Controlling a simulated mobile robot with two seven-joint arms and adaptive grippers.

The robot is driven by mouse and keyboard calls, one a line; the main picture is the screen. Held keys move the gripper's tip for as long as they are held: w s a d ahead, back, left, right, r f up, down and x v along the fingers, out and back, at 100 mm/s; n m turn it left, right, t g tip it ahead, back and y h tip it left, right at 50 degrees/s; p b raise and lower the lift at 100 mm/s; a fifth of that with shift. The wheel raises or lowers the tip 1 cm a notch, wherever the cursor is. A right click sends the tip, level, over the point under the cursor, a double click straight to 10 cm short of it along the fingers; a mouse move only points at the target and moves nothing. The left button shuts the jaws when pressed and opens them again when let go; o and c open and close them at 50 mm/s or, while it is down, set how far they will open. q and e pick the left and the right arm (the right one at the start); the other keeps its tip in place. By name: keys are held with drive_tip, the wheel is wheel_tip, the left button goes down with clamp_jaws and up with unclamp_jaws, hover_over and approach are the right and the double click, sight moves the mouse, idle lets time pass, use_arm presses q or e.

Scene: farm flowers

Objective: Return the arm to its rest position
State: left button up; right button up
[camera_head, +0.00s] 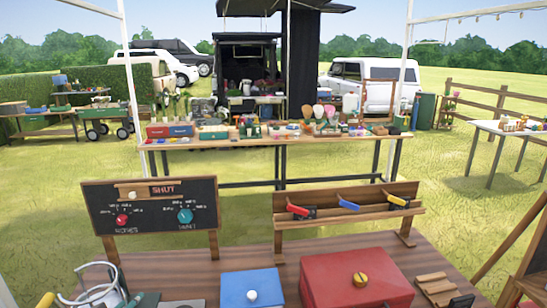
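Neither of my arms nor grippers shows in the head view. A wooden table (240,258) fills the bottom of the view. On it are a blue box (252,287) with a white knob and a red box (357,278) with a yellow knob. Behind them stand a dark control board (150,205), with a red dial, a teal dial and a sign reading SHUT, and a wooden rack (347,208) with red, blue and yellow handled tools.
A white curved handle (100,278) and a yellow knob (46,300) stand at the bottom left. A slatted wooden piece (435,289) lies at the right. Beyond the grass, a long table (270,142) holds many goods. A white table (510,128) stands far right.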

use_arm(q)
drive_tip(key=s+d+f+m+g+h, duration=0.1)
drive_tip(key=s+d+f+g, duration=0.25)
drive_tip(key=s+d, duration=0.4)
drive_tip(key=s+d+f+m+g, duration=0.1)
drive_tip(key=s+d+f+g, duration=0.3)
drive_tip(key=s, duration=0.7)
drive_tip(key=s+d+f+m+g+h, duration=0.15)
drive_tip(key=s+d+f, duration=0.25)
drive_tip(key=s+d, duration=0.4)
drive_tip(key=s+a+f+g, duration=0.1)
drive_tip(key=s+f, duration=0.1)
drive_tip(key=f, duration=1.1)
drive_tip(key=s+f+g, duration=0.1)
drive_tip(key=s+f, duration=0.1)
drive_tip(key=f, duration=1.1)
drive_tip(key=s+a+f+g, duration=0.1)
drive_tip(key=s+a+f, duration=0.2)
drive_tip(key=s+f, duration=0.9)
drive_tip(key=s, duration=0.3)
drive_tip(key=shift+f+y+b, duration=0.2)
drive_tip(key=shift+y+b, duration=0.1)
drive_tip(key=shift+y, duration=0.05)
use_arm(e)
drive_tip(key=shift+s+f, duration=0.35)
drive_tip(key=shift+s, duration=0.5)
use_arm(q)
drive_tip(key=shift+n, duration=0.25)
use_arm(e)
drive_tip(key=shift+a, duration=0.1)
